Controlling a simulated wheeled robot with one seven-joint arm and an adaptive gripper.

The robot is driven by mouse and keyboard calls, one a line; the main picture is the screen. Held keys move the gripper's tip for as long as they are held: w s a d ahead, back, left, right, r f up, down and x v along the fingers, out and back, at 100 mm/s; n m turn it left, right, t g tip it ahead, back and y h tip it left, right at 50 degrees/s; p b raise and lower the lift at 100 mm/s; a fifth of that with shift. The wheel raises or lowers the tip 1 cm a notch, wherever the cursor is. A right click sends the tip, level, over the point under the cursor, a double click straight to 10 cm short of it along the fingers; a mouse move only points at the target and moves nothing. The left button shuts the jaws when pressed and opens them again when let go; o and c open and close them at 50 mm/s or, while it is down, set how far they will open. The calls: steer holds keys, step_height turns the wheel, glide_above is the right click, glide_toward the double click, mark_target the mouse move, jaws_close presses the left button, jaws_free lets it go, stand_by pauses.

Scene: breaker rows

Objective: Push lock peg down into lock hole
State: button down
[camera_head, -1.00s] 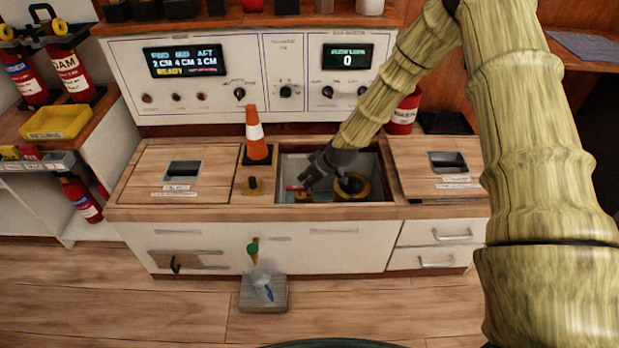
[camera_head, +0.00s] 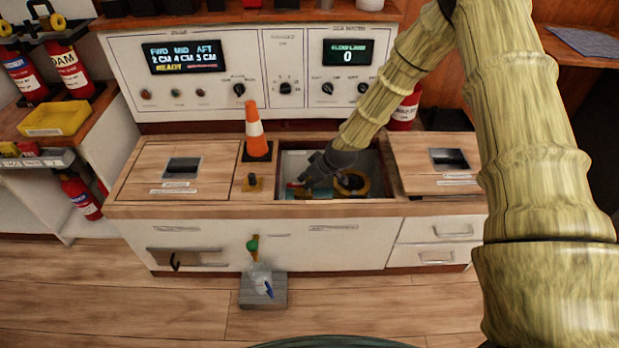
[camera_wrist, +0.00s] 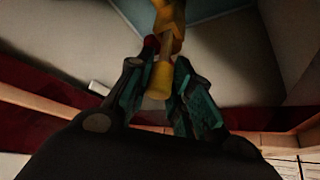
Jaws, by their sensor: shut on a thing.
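My gripper (camera_head: 306,184) is inside the open square well (camera_head: 284,165) in the counter, angled down to the left. In the wrist view my gripper (camera_wrist: 158,92) has its two teal-padded fingers closed around a yellow peg (camera_wrist: 162,72). The peg has a wider yellow part above the fingers in that picture. In the head view only a small bit of yellow and red shows at the fingertips. I cannot make out the lock hole; it is hidden or too small to tell.
A round yellow-and-black part (camera_head: 352,182) lies in the well, right of my gripper. A control panel (camera_head: 250,70) rises behind.

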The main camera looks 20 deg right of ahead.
steer(key=shift+f, duration=0.8)
steer(key=c, duration=1.2)
jaws_free()
steer(key=v, duration=1.2)
